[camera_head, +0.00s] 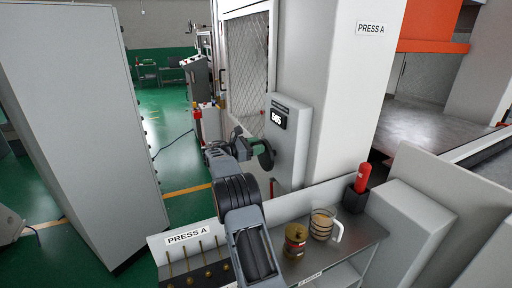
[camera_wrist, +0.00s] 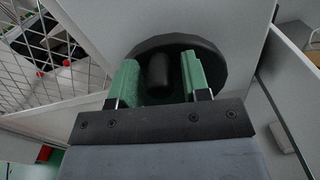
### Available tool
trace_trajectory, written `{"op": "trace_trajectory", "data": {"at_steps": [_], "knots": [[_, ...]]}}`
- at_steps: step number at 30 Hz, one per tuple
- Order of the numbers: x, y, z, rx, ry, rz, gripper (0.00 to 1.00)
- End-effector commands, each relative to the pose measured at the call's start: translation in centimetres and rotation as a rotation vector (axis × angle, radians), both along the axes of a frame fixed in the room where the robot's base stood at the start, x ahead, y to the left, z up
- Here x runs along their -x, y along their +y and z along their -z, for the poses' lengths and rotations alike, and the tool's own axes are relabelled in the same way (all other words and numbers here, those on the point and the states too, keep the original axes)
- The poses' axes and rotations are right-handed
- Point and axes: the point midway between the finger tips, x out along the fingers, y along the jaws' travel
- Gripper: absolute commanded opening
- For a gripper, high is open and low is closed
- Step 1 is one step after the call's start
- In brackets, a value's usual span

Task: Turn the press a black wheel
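The black wheel (camera_wrist: 165,42) is a dark round disc on the light grey face of the press in the wrist view. A dark stubby knob (camera_wrist: 158,72) stands out from it. My gripper (camera_wrist: 163,75) has its two green fingers on either side of the knob, with visible gaps, so it looks open and not clamped. In the head view the wheel (camera_head: 266,156) shows dark at the side of a grey control box (camera_head: 287,150), with my gripper (camera_head: 255,150) right at it. My fingers partly hide the wheel. The box display reads what looks like 585.
Below is a shelf (camera_head: 345,258) with a brass-coloured jar (camera_head: 295,240), a glass mug (camera_head: 322,224) and a red bottle in a black holder (camera_head: 362,178). A tall grey cabinet (camera_head: 75,120) stands at left. A mesh guard (camera_wrist: 35,75) is left of the wheel.

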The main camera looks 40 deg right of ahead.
Motion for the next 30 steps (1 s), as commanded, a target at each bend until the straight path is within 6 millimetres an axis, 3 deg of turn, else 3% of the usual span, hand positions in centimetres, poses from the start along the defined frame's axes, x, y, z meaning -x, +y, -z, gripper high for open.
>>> {"op": "trace_trajectory", "data": {"at_steps": [13,30], "knots": [[-0.3,0.9,0.2,-0.001,0.001,-0.002,0.51],[-3.4,10.9,0.1,0.0,-0.001,-0.002,0.51]]}}
